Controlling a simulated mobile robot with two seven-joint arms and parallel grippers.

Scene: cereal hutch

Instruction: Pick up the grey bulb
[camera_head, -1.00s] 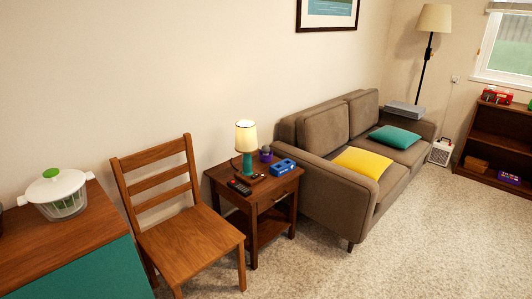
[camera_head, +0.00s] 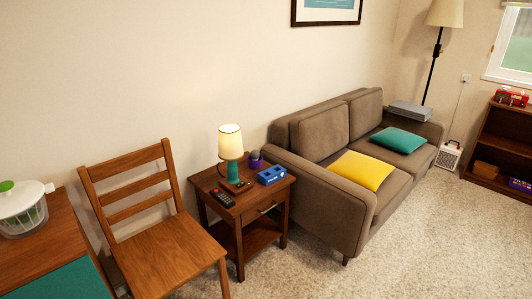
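I cannot make out a grey bulb for certain. A small purple holder (camera_head: 254,163) with a rounded greyish top stands at the back of the wooden side table (camera_head: 222,208). The greyish top may be the bulb, but it is too small to tell. A lit table lamp (camera_head: 230,143) with a teal base stands on the same table, left of the purple holder. Neither of my grippers is in view.
A black remote (camera_head: 222,198) and a blue box (camera_head: 272,175) also lie on the side table. A wooden chair (camera_head: 170,255) stands left of it and a brown sofa (camera_head: 310,205) right of it. Carpet (camera_head: 420,245) in front of the sofa is clear.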

